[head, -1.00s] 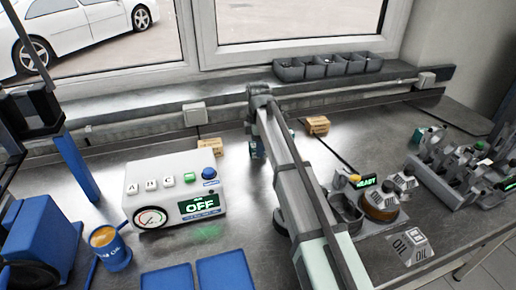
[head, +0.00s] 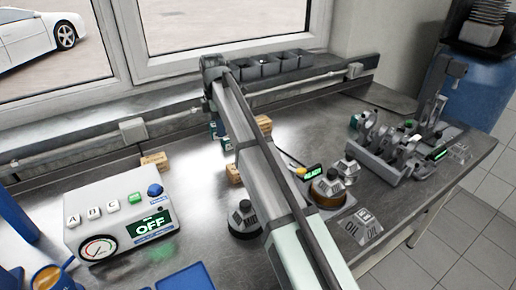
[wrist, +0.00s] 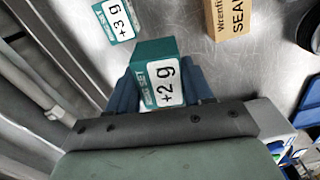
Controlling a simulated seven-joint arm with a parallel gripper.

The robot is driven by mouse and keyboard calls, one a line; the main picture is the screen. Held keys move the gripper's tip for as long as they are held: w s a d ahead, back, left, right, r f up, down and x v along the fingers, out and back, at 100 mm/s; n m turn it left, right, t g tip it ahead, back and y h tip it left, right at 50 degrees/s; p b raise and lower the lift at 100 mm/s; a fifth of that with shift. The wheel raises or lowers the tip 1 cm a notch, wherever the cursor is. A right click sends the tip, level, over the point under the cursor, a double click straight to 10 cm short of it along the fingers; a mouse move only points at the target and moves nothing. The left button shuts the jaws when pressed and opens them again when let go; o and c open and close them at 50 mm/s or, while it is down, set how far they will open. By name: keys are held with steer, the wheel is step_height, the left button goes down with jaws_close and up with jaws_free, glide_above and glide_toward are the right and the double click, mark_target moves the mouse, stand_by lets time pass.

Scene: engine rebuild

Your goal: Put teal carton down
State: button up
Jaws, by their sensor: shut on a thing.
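The teal carton (wrist: 158,70), with a white "+2 g" label, sits between the blue fingers of my gripper (wrist: 160,88), which is shut on it. A second teal carton (wrist: 114,20), labelled "+3 g", stands apart from the held one on the metal bench, beyond it in the wrist view. In the head view, teal shows left of my arm at a carton (head: 226,143); which of the two it is I cannot tell. My gripper is mostly hidden behind my arm there. Whether the held carton touches the bench is unclear.
A cardboard box marked "SEAL" (wrist: 232,16) stands close by on the bench. Another cardboard box (head: 155,161) is near the control box (head: 122,215) reading OFF. Dark bins (head: 270,64) line the sill. Metal engine parts (head: 400,140) stand at right. Bare bench shows between them.

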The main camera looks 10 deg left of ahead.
steer(key=w+d+m, duration=0.1)
steer(key=w+d, duration=0.4)
steer(key=d, duration=0.3)
steer(key=w+d+m, duration=0.1)
steer(key=w+d, duration=0.3)
steer(key=d, duration=0.4)
steer(key=shift+s+d+f+n, duration=0.1)
steer(key=shift+f+n, duration=0.55)
steer(key=shift+f, duration=1)
steer(key=shift+a+f+n, duration=0.1)
steer(key=shift+f+n, duration=0.5)
steer(key=shift+f, duration=1)
steer(key=shift+s+d+f+n, duration=0.1)
steer(key=shift+f+n, duration=0.55)
steer(key=shift+f, duration=1)
steer(key=shift+f, duration=0.15)
steer(key=o, duration=1)
steer(key=shift+o, duration=0.2)
step_height(320, 180, up, 12)
